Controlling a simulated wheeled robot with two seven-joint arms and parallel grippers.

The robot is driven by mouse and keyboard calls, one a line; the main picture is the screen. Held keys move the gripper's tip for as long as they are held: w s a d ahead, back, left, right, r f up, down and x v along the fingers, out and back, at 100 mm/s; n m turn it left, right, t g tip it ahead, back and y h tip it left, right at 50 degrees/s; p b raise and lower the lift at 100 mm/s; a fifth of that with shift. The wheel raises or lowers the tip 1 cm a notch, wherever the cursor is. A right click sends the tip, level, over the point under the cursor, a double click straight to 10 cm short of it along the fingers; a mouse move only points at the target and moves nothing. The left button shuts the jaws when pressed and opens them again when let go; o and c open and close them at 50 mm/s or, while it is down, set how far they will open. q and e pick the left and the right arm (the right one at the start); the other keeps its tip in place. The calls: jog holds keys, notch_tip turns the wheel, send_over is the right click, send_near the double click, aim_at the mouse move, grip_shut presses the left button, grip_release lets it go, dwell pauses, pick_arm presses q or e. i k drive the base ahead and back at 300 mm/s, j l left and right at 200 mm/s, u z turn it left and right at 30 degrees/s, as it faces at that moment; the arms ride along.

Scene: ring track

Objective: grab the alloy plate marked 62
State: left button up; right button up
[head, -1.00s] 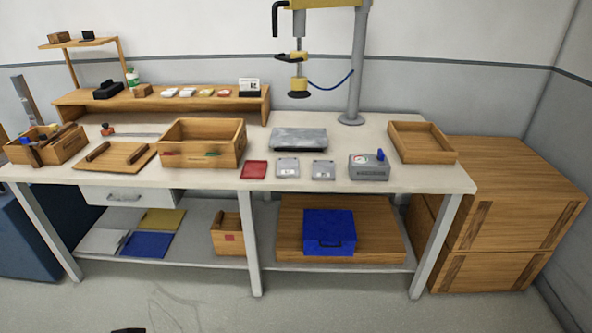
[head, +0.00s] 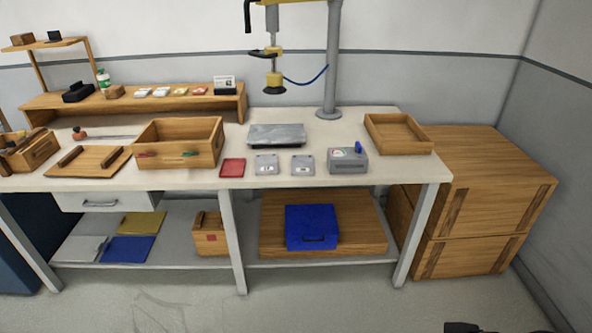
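Two small grey plates lie flat side by side near the front edge of the bench: a left grey plate (head: 267,165) and a right grey plate (head: 303,164). Each carries a small pale label, too small to read, so I cannot tell which is marked 62. A small piece of my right gripper (head: 462,327) appears to show as a dark shape at the bottom edge, far from the plates. Its fingers are cut off, so its opening cannot be judged. My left gripper is out of view.
A red plate (head: 232,168) lies left of the grey plates, and a grey box with a blue knob (head: 348,161) stands right. A metal slab (head: 276,134) lies behind. A wooden bin (head: 180,143) and wooden tray (head: 398,133) flank them. Open floor lies before the bench (head: 340,183).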

aim_at(265, 164)
jog(key=i+j+u, duration=0.1)
jog(key=i+j, duration=0.15)
jog(key=i, duration=0.2)
jog(key=i+j+u, duration=0.15)
jog(key=i, duration=0.35)
jog(key=i+j+u, duration=0.1)
jog(key=i+j, duration=0.15)
jog(key=i, duration=0.2)
jog(key=i+j+u, duration=0.1)
jog(key=i, duration=0.4)
